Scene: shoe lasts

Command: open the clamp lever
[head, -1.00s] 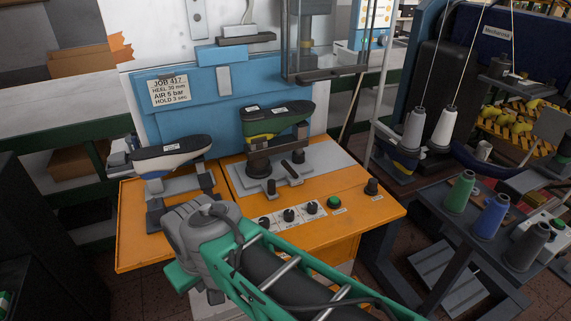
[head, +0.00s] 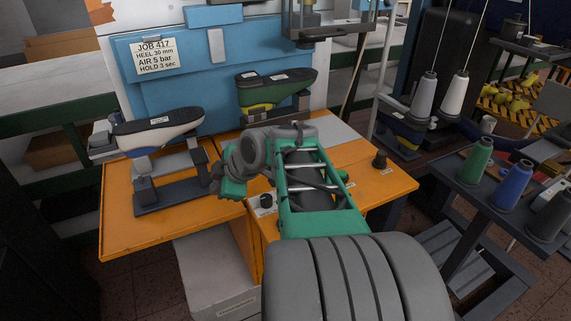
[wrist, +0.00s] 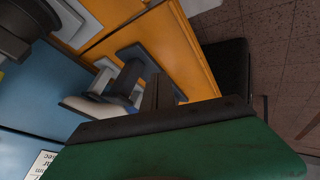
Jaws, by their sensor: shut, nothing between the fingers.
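My gripper shows in the wrist view (wrist: 157,88) as two dark fingers held together, shut and empty, beyond its green body. In the head view my gripper (head: 217,172) is above the orange bench, right beside the left last stand, and its fingertips are hard to make out. The green and black shoe last (head: 276,91) sits on its dark clamp (head: 292,108), behind my wrist. My arm covers the clamp's lower part, and I cannot make out the clamp lever.
A dark and white last (head: 158,130) rests on the left stand (head: 176,197). A blue panel (head: 184,75) stands behind. Thread spools (head: 512,188) stand on the right-hand rack. The bench's front left is clear.

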